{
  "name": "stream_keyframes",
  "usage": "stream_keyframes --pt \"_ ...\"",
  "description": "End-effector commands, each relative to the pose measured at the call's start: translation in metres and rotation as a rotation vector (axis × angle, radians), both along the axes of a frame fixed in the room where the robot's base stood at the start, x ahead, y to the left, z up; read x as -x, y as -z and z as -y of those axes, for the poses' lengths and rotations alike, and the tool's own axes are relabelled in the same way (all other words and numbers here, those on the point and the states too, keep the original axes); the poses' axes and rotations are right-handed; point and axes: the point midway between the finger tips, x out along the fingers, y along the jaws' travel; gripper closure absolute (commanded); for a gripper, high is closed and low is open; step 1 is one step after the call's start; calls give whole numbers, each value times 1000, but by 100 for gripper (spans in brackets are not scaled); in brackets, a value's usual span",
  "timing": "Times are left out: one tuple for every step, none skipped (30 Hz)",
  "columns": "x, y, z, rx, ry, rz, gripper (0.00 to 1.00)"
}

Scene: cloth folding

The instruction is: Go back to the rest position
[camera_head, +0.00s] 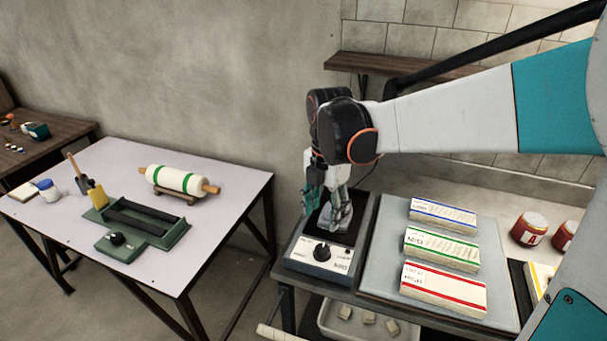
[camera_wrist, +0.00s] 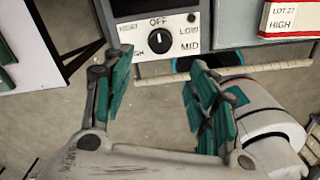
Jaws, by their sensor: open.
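My gripper (camera_head: 325,200) hangs from the arm's end over the grey device with a dark top (camera_head: 300,251) on the right table. Its fingers have teal pads, and in the wrist view the gripper (camera_wrist: 162,82) is open, with nothing between its fingers. The device's black dial (camera_head: 322,251) is on its front panel. In the wrist view the dial (camera_wrist: 159,41) lies beyond the fingertips, apart from them, with its white mark seemingly towards OFF. The gripper hides part of the device's top in the head view.
Three striped blocks, blue (camera_head: 443,216), green (camera_head: 441,250) and red (camera_head: 443,288), lie on a grey board right of the device. Red jars (camera_head: 528,229) stand farther right. The left table (camera_head: 110,165) bears a white roller (camera_head: 178,180) and green tool (camera_head: 130,228). A floor gap separates the tables.

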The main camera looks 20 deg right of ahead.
Motion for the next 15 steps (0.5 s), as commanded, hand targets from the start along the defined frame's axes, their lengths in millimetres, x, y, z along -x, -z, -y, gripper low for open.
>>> stream_keyframes --pt "1 0 0 0 0 0 47" --pt "1 0 0 -1 3 1 47" --pt "2 -1 0 0 12 4 47" --pt "4 -2 0 0 26 8 47" --pt "6 -3 0 -1 48 14 47" --pt "10 -6 0 -1 88 26 47" --pt "13 -8 0 -2 127 38 47" --pt "18 -11 0 -4 174 52 47" --pt "23 -15 0 -10 248 73 47" --pt "28 -18 0 -15 310 90 47" --pt "33 -21 0 -22 377 111 47" --pt "40 -25 0 -33 469 136 47" --pt "46 -27 0 -44 539 155 47" --pt "51 -29 0 -55 609 175 47" --pt "58 -32 0 -74 701 198 47"
